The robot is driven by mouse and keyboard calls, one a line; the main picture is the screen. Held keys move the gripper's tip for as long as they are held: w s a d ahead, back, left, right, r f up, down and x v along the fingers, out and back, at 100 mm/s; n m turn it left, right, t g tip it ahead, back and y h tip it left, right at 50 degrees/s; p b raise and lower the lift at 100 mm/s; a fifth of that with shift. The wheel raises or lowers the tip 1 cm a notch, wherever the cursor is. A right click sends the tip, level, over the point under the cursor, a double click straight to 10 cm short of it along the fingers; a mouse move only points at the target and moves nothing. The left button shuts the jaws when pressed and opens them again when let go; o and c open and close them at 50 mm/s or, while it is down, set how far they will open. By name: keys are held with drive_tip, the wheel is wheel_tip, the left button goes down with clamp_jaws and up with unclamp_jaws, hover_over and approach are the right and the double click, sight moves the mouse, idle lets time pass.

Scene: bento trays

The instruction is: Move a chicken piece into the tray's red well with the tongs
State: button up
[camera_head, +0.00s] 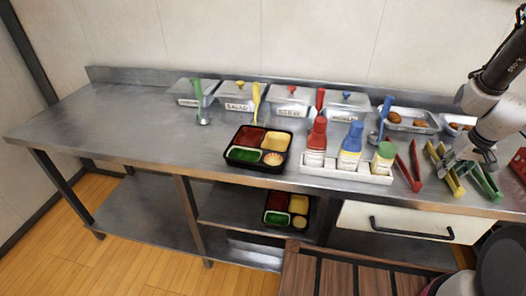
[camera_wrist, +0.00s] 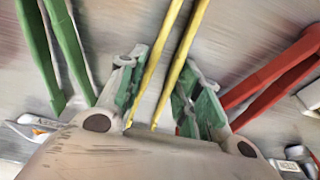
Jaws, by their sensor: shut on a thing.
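The black bento tray (camera_head: 228,160) lies on the steel counter, left of the bottles. Its red well (camera_head: 250,136) is at the back left and looks empty. Brown chicken pieces (camera_head: 393,117) lie in a metal pan (camera_head: 412,128) at the back right. My gripper (camera_head: 466,166) is low over the counter at the right, and also shows in the wrist view (camera_wrist: 158,100). It is shut on the yellow tongs (camera_wrist: 168,62), whose two arms run up between the green-padded fingers. The far ends of the tongs are cut off in the wrist view.
Red tongs (camera_head: 408,166) lie left of my gripper and green tongs (camera_head: 487,183) right of it. Lidded pans line the back. Another tray (camera_head: 288,225) is on the lower shelf. The counter's left is clear.

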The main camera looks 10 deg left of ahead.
drive_tip(key=w+v, duration=0.2)
drive_tip(key=v, duration=0.9)
drive_tip(key=shift+w+r, duration=0.35)
drive_tip(key=shift+r, duration=0.3)
